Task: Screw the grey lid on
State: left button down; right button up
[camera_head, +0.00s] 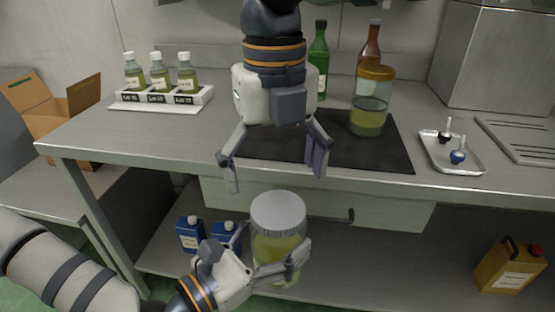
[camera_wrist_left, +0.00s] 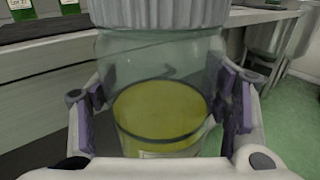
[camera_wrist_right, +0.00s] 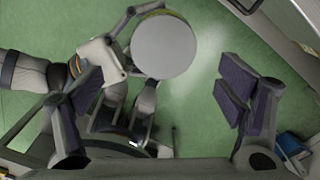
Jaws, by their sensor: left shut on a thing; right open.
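The grey lid (camera_head: 278,209) sits on top of a glass jar (camera_head: 275,246) with yellow-green contents. My left gripper (camera_head: 270,262) is shut around the jar and holds it upright in front of the bench. In the left wrist view the jar (camera_wrist_left: 158,70) stands between the finger pads, with the ribbed lid (camera_wrist_left: 160,14) at its mouth. My right gripper (camera_head: 273,172) is open and empty above the lid, fingers pointing down. In the right wrist view the lid (camera_wrist_right: 165,47) lies beyond the open fingers, nearer the left finger. Whether the lid is threaded tight cannot be told.
A second jar with a gold lid (camera_head: 370,98) stands on a dark mat (camera_head: 395,154), with green (camera_head: 318,62) and brown (camera_head: 370,45) bottles behind. A rack of small bottles (camera_head: 160,97) is at left. A metal tray (camera_head: 470,165) is at right. The bench edge lies close behind my grippers.

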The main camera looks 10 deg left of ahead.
aim_at(278, 208)
jog(key=n, duration=0.3)
jog(key=r+n, duration=0.1)
jog(key=n, duration=0.2)
jog(key=shift+w+n, duration=0.15)
jog(key=shift+n, duration=0.25)
jog(key=n, duration=0.5)
jog(key=shift+w+d+r, duration=0.1)
jog(key=shift+d+r, duration=0.05)
jog(key=shift+r, duration=0.15)
notch_tip(278, 208, down, 8)
jog(key=c, duration=1.2)
jog(key=o, duration=1.3)
